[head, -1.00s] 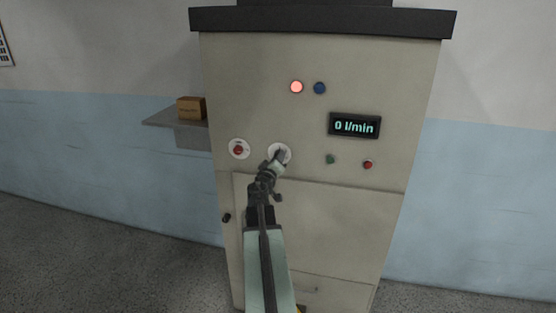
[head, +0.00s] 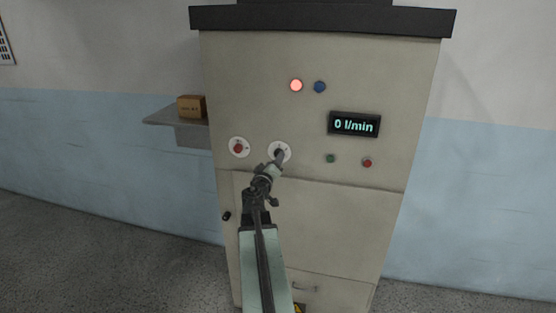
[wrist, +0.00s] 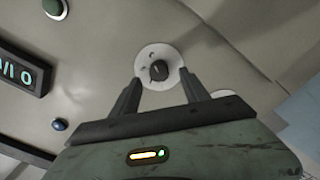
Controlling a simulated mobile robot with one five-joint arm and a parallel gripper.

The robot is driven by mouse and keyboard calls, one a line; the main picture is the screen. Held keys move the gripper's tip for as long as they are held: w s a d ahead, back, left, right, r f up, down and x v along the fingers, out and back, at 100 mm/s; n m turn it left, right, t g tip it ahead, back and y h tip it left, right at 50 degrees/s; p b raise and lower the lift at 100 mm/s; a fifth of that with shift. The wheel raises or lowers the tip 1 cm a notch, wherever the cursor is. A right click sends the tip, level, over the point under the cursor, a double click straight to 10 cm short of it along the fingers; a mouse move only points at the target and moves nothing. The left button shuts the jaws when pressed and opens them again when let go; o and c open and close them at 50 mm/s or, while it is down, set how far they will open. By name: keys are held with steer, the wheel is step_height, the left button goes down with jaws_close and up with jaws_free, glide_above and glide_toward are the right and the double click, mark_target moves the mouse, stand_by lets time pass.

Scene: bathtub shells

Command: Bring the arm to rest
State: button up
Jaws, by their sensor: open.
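My arm reaches up to the front of a beige control cabinet (head: 310,225) in the head view. My gripper (head: 274,163) is just in front of a round white dial plate (head: 286,146) and partly covers it. In the wrist view the two dark fingers of my gripper (wrist: 160,88) are spread apart with nothing between them. The black knob (wrist: 159,70) on its white plate shows beyond the fingertips and looks clear of them.
A red switch (head: 238,148) on a white plate is left of the dial. A lit red lamp (head: 296,86), a blue button (head: 319,88), a display (head: 354,124) reading 0 l/min, and green (head: 331,158) and red (head: 367,163) buttons are nearby. A wall shelf (head: 172,119) holds a box (head: 191,106).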

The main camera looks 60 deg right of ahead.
steer(key=v, duration=0.4)
steer(key=shift+s, duration=0.1)
steer(key=w+a+f+n+t+y, duration=0.1)
steer(key=w+a+n+t+y, duration=0.3)
steer(key=w+a, duration=1.4)
steer(key=w+a+f+m+y, duration=0.1)
steer(key=w+a+f, duration=0.15)
steer(key=a, duration=0.45)
steer(key=w+a+f+m+y, duration=0.1)
steer(key=w+a+f+m, duration=0.15)
steer(key=a, duration=0.45)
steer(key=s+a+f+n+g+y, duration=0.1)
steer(key=s+a+f+g+y, duration=0.15)
steer(key=a+f, duration=0.5)
steer(key=s+a+f+g+y, duration=0.1)
steer(key=a+f+g+y, duration=0.3)
steer(key=a, duration=0.6)
steer(key=s+a+f+n+g+y, duration=0.3)
steer(key=s+a+f, duration=0.3)
steer(key=s+a, duration=0.4)
steer(key=shift+s+a+n+y, duration=0.3)
steer(key=shift+a+n+y, duration=0.05)
steer(key=shift+a+y, duration=0.5)
